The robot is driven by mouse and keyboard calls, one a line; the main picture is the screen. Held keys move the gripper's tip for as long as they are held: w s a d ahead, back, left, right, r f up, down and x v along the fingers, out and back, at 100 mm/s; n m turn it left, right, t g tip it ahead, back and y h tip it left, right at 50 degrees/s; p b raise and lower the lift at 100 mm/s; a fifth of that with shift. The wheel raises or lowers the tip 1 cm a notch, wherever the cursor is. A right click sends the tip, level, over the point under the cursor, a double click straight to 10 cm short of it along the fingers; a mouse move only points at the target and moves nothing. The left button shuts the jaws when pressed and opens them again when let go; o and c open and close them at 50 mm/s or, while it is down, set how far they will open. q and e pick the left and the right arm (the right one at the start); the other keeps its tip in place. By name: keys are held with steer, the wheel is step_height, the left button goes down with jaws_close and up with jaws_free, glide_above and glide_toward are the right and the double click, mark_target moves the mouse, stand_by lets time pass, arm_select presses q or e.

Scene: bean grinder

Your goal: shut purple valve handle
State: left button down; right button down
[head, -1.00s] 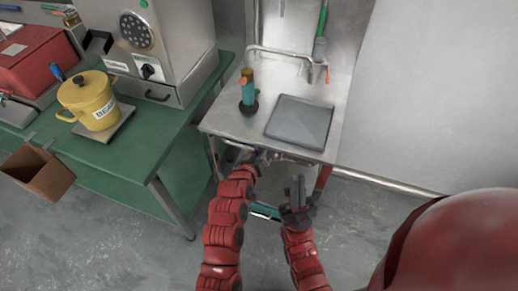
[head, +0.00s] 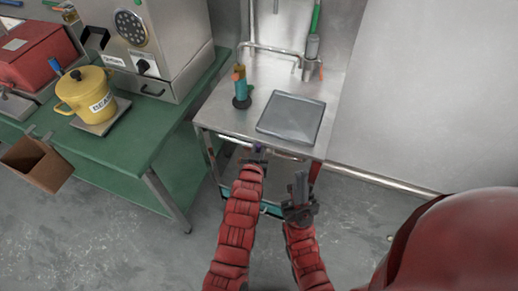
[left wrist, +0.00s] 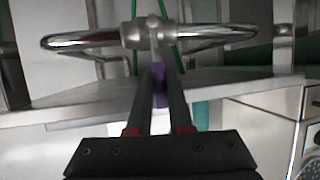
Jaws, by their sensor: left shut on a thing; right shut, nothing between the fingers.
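The purple valve handle (left wrist: 160,88) shows as a narrow strip between the two dark fingers of my left gripper (left wrist: 160,72), which is shut on it. Part of the handle is hidden by the fingers. In the head view the left gripper (head: 256,153) is at the front edge of the steel sink bench, with a small purple spot of the handle (head: 259,148) beside it. A chrome pipe with a round fitting (left wrist: 150,35) runs just beyond the fingertips. My right gripper (head: 300,188) is shut and empty, pointing up in front of the bench.
The steel bench (head: 228,120) carries a grey square lid (head: 291,117) and a teal-and-orange bottle (head: 240,88). A green table (head: 150,130) with a yellow pot (head: 86,91) stands at left. A cardboard box (head: 38,168) is at far left. Floor between is clear.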

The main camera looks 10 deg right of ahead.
arm_select(q)
steer(key=shift+f, duration=0.1)
steer(key=c, duration=0.8)
jaws_free()
steer(key=shift+c, duration=0.2)
steer(key=v, duration=1.7)
steer(key=shift+s+p, duration=0.2)
steer(key=shift+p, duration=0.25)
steer(key=shift+a, duration=0.1)
